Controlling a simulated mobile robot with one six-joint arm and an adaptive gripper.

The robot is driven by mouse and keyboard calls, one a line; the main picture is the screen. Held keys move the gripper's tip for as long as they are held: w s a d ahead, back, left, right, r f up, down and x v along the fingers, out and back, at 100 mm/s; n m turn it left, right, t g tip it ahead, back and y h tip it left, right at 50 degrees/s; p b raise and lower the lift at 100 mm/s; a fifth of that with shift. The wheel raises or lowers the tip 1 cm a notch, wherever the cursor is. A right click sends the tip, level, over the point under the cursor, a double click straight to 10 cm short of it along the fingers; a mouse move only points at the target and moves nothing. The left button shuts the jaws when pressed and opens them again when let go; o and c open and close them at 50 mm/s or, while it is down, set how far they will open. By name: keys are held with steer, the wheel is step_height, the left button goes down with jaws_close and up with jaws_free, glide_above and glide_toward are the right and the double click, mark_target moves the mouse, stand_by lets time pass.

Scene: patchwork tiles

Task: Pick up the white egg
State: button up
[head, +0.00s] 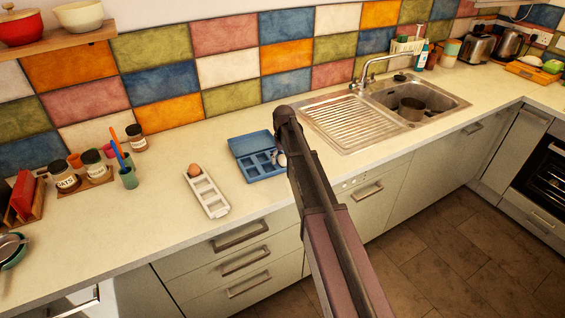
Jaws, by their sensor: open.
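A white egg (282,160) shows at the right side of the blue egg box (247,146), close beside my arm. The egg is small in the head view and partly covered, so I cannot tell exactly how it sits. The blue box lies open on the counter, with its lid at the back and several empty-looking compartments in front. My arm reaches up from the bottom of the picture and ends over the counter just right of the box. My gripper is hidden behind the arm, so its fingers and their distance from the egg do not show.
A brown egg (194,170) sits at the back end of a white egg tray (209,197). A green cup (128,178) with utensils and several jars stand left. The sink (400,105) is right. The counter front between the jars and white tray is clear.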

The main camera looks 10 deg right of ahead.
steer(key=shift+c, duration=0.2)
steer(key=c, duration=0.7)
steer(key=shift+r, duration=0.2)
step_height(320, 180, up, 4)
steer(key=p, duration=0.4)
steer(key=shift+f, duration=0.25)
steer(key=s, duration=0.5)
steer(key=s+a, duration=0.1)
steer(key=s, duration=0.4)
steer(key=s+a+r+p, duration=0.1)
steer(key=s, duration=0.5)
steer(key=shift+a, duration=0.15)
steer(key=shift+w+r, duration=0.1)
